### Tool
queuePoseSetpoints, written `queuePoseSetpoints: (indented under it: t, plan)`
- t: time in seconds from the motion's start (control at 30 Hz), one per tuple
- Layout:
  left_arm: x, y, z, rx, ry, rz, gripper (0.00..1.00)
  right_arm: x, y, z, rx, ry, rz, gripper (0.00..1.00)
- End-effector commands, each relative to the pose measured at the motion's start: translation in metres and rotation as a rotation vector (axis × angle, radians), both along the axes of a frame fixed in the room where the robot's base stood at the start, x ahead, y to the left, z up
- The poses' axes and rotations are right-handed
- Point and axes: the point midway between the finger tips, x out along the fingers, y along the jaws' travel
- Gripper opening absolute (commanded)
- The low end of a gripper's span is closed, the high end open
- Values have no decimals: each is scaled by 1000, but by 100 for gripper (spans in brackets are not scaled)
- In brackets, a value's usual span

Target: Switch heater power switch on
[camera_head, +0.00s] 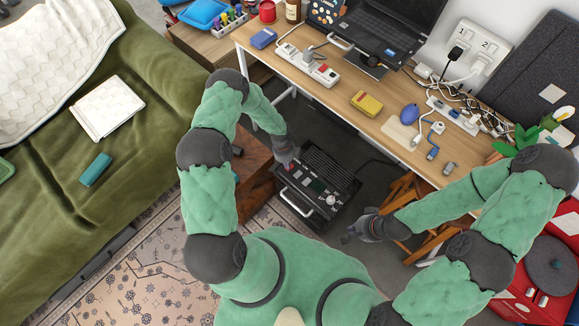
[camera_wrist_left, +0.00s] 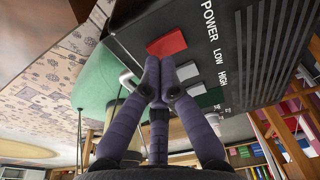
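The heater (camera_head: 335,165) is a black box with a slatted top, standing on the floor below the desk. In the left wrist view its panel (camera_wrist_left: 200,22) reads POWER, LOW and HIGH. The red power switch (camera_wrist_left: 167,43) is beside the word POWER; lighter and green switches lie beyond it. My left gripper (camera_head: 290,162) is at the heater's panel end. In the left wrist view its fingertips (camera_wrist_left: 160,78) are together and empty, just by the red switch; contact cannot be told. My right gripper (camera_head: 352,236) hangs to the right of the heater, holding nothing visible.
A wooden desk (camera_head: 395,150) with power strips, cables and a laptop overhangs behind the heater. A brown wooden box (camera_head: 256,172) stands left of it, a wooden chair (camera_head: 408,190) to the right. A green sofa (camera_head: 150,120) fills the left.

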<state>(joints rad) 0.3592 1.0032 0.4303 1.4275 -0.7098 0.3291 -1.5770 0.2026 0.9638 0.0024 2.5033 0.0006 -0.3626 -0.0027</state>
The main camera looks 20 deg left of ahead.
Motion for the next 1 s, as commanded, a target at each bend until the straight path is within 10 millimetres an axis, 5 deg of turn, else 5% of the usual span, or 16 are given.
queuePoseSetpoints:
  t: [1.0]
  plan:
    - [0,0,-14,0,0,0,0,0,0,-12,0,0,0,0]
